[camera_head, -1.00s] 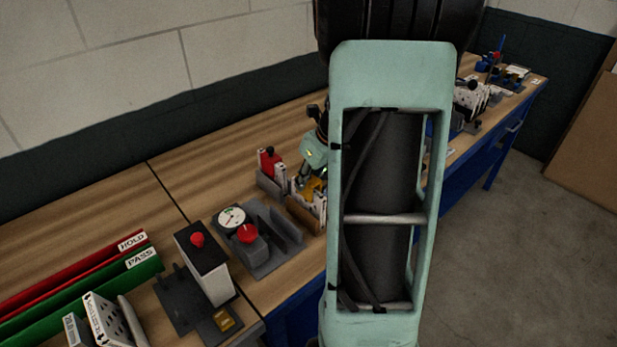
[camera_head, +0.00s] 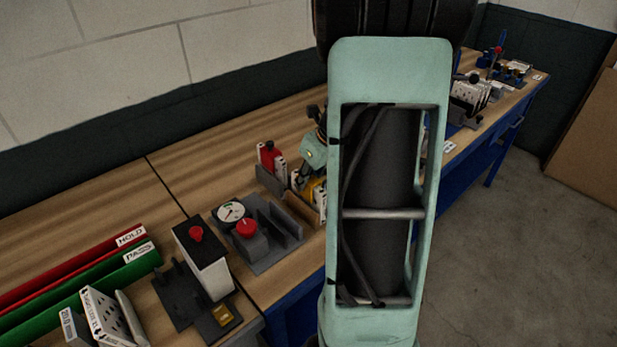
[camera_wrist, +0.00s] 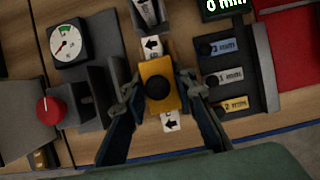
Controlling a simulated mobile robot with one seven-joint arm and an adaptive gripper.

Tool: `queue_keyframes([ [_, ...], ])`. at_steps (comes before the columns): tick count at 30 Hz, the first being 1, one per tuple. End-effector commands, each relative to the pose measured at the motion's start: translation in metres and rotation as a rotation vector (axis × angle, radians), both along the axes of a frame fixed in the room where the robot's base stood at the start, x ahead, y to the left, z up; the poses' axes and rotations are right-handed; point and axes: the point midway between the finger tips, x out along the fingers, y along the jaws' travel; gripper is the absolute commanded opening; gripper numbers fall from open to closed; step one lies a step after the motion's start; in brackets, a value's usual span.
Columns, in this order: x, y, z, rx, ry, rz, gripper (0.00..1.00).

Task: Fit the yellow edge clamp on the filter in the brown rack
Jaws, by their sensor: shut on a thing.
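The yellow edge clamp (camera_wrist: 158,85), a block with a black knob on top, is between the fingers of my gripper (camera_wrist: 160,98) in the wrist view. My gripper is shut on it. A white filter edge with black arrow labels (camera_wrist: 171,121) shows on both sides of the clamp, directly beneath it. Whether the clamp touches or seats on the filter cannot be told. In the head view the clamp (camera_head: 319,190) shows at the brown rack (camera_head: 304,206), partly hidden by my arm. The rack's walls are hard to make out in the wrist view.
A grey fixture with a dial gauge (camera_wrist: 68,43) and red knob (camera_wrist: 48,110) stands left of the clamp. A dark tray with mm-labelled pieces (camera_wrist: 228,75) is close on the right. A holder with a red item (camera_head: 268,160) stands behind the rack.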

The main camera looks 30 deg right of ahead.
Motion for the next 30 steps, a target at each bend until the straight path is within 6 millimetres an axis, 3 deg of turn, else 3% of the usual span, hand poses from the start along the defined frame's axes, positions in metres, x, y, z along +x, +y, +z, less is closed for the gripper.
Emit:
queue_keyframes([
  [10, 0.0, 0.0, -0.007, 0.0, 0.0, 0.0, 0.0],
  [11, 0.0, 0.0, -0.007, 0.0, 0.0, 0.0, 0.28],
  [16, 0.0, 0.0, -0.006, 0.0, 0.001, 0.0, 0.46],
  [25, 0.0, 0.0, -0.005, 0.0, 0.0, 0.0, 0.46],
  [30, -0.006, -0.002, 0.011, -0.002, -0.003, -0.001, 0.46],
])
